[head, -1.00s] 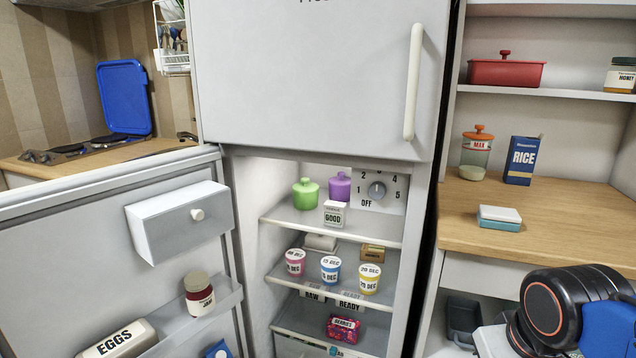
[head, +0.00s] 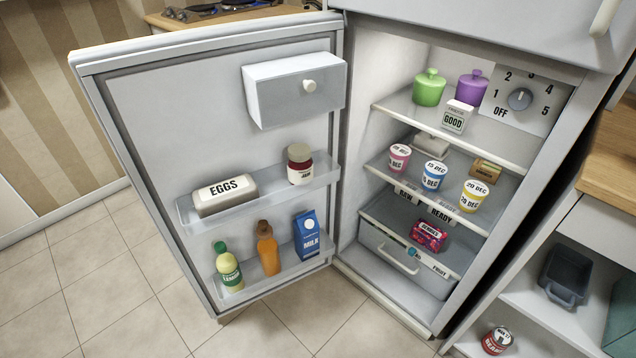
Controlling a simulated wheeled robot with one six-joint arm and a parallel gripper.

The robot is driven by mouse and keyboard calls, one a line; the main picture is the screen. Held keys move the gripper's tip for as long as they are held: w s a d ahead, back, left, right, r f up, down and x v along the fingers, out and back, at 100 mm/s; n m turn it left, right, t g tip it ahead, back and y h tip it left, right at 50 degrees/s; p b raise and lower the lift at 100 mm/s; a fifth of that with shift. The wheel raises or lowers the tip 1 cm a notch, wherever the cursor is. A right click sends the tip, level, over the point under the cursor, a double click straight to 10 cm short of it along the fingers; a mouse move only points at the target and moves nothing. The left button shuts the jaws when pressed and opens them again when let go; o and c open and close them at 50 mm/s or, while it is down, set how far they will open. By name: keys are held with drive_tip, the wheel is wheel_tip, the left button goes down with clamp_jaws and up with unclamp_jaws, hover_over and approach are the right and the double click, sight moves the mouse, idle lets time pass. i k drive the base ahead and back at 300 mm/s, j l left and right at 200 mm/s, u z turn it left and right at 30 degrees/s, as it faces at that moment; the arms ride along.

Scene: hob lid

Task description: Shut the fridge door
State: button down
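The fridge door (head: 150,150) stands wide open to the left of the fridge (head: 440,15), its inner face towards me. It carries a small white box compartment with a knob (head: 295,92), an eggs box and a jam jar on its upper shelf, and bottles and a milk carton on its lower shelf. Inside the fridge are a green jar (head: 429,90), a purple jar (head: 472,88), several dated pots, a berries pack (head: 429,236) and a drawer (head: 395,255). My gripper is not in view.
Tiled floor (head: 110,262) is clear in front of and left of the door. A wooden counter (head: 612,165) and a lower shelf with a dark tray (head: 566,277) and a red can (head: 497,340) stand on the right. A hob counter (head: 215,18) is behind the door.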

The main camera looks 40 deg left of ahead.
sight(182, 113)
drive_tip(key=k+j+z, duration=0.1)
drive_tip(key=j+z, duration=0.3)
drive_tip(key=k+j+z, duration=0.1)
drive_tip(key=j+z, duration=0.3)
drive_tip(key=k+j+z, duration=0.2)
drive_tip(key=j+z, duration=0.15)
drive_tip(key=k+j+z, duration=0.65)
drive_tip(key=k+z, duration=0.35)
drive_tip(key=k+j+u, duration=0.25)
drive_tip(key=k+u, duration=0.25)
drive_tip(key=k, duration=0.2)
drive_tip(key=k+j+u, duration=0.45)
drive_tip(key=k, duration=0.2)
drive_tip(key=k+j+u, duration=0.5)
drive_tip(key=j, duration=0.3)
drive_tip(key=l+z, duration=0.1)
drive_tip(key=z, duration=0.3)
drive_tip(key=k+l+z, duration=0.1)
drive_tip(key=z, duration=0.25)
drive_tip(key=l+z, duration=0.15)
drive_tip(key=z, duration=0.25)
